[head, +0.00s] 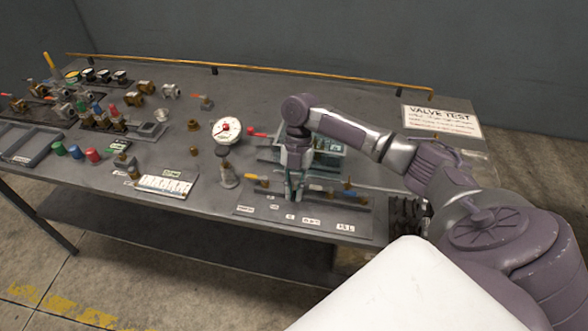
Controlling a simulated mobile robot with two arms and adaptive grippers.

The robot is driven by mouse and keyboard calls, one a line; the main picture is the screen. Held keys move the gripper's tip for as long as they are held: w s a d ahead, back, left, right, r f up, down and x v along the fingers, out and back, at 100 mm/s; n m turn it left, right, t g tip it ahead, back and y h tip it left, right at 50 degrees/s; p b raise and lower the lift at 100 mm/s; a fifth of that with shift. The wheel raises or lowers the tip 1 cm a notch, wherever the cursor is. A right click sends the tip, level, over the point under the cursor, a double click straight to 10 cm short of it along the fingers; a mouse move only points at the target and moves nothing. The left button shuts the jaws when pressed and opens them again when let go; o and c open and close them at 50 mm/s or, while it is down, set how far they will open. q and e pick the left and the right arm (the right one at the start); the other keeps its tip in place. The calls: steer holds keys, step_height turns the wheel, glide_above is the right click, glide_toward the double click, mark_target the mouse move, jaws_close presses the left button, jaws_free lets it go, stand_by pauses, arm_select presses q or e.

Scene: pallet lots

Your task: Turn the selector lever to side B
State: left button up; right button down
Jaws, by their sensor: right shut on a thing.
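My right gripper (293,188) reaches down from the right to the row of valves at the front of the bench, in the head view. It is shut on the selector lever, which its fingers almost wholly hide. Which side the lever points to cannot be told. Small white labels (290,217) lie in front of the row, too small to read. My left gripper is not in view.
A gauge with a white dial (227,130) stands left of the gripper. A red-handled valve (257,133) and a clear-sided bin (325,155) are behind it. A "VALVE TEST" sign (441,120) lies at the back right. Loose valves and caps crowd the bench's left side.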

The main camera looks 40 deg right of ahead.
steer(key=c, duration=1.2)
jaws_free()
steer(key=v, duration=1.2)
